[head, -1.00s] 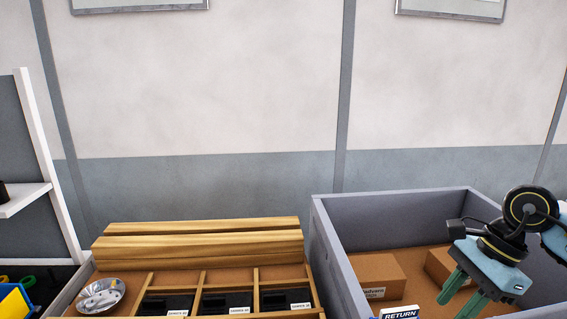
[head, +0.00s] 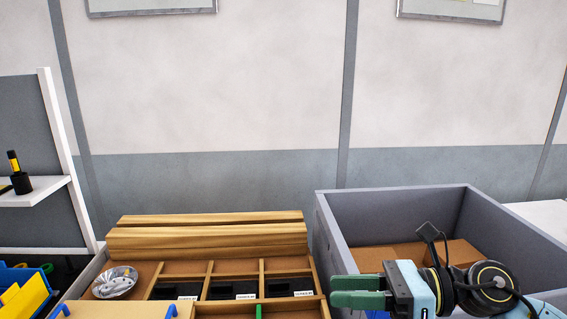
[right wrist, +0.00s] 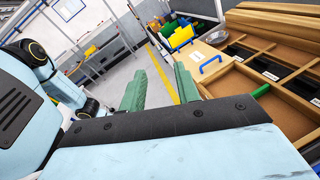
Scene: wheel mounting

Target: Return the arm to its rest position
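My right gripper (head: 358,291) comes in from the lower right of the head view, with its fingers pointing left in front of the grey bin's near left corner. Its two green fingers also show in the right wrist view (right wrist: 160,88). They stand apart with nothing between them, so it is open and empty. The arm behind it hides part of the grey bin (head: 335,232) and its front. My left gripper is not in view.
The wooden organiser (head: 211,268) with dark compartments stands left of the bin, with wooden beams (head: 208,238) behind it. A metal bowl (head: 115,282) sits on its left. Brown boxes (head: 377,257) lie in the bin. Yellow and blue bins (head: 22,300) are at far left.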

